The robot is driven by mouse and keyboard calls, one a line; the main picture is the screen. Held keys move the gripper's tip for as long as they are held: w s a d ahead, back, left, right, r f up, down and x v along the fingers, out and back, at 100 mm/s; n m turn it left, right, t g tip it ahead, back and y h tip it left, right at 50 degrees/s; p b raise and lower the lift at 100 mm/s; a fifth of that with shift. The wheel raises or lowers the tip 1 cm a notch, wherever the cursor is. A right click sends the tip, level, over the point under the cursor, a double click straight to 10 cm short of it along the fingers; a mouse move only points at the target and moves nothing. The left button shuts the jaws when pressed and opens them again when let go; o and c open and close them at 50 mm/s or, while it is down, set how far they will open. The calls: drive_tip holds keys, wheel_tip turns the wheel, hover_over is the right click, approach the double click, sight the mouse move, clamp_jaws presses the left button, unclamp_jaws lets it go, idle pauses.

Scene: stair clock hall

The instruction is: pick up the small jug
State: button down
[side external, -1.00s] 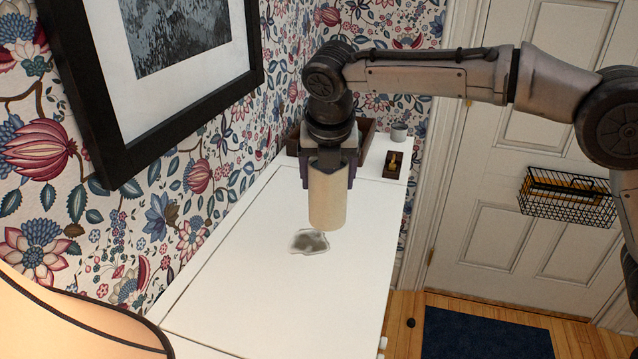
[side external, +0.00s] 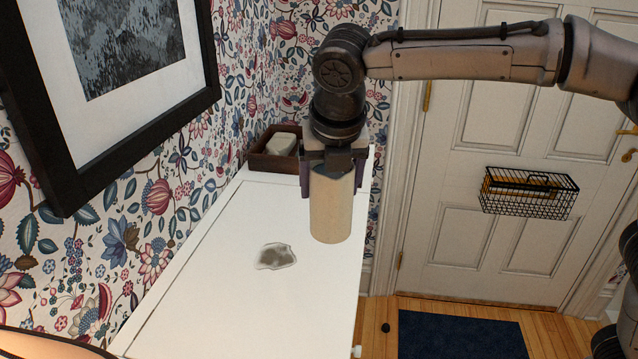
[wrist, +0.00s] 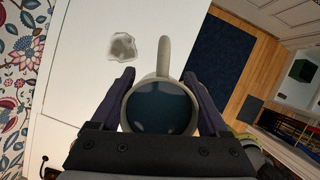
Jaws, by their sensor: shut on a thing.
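The small jug (side external: 331,213) is a plain cream cylinder, upright under my gripper (side external: 332,182) in the side external view. My gripper is shut on it, with a dark finger on each side of its upper part. In the wrist view the jug (wrist: 160,106) is seen from above, between the purple fingers of my gripper (wrist: 160,88). Its round mouth shows a dark bluish inside, and its handle points up in the picture. I cannot tell for sure how far its base is from the white top.
A clear, crumpled-looking glassy piece (side external: 276,257) lies on the white cabinet top (side external: 215,300), left of the jug. A brown wooden box (side external: 262,160) with a pale block stands at the back. A wire basket (side external: 530,194) hangs on the door. The front of the top is clear.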

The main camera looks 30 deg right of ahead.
drive_tip(key=shift+s+d+r, duration=0.3)
drive_tip(key=shift+s+r, duration=0.1)
drive_tip(key=shift+s, duration=0.3)
drive_tip(key=shift+s, duration=0.1)
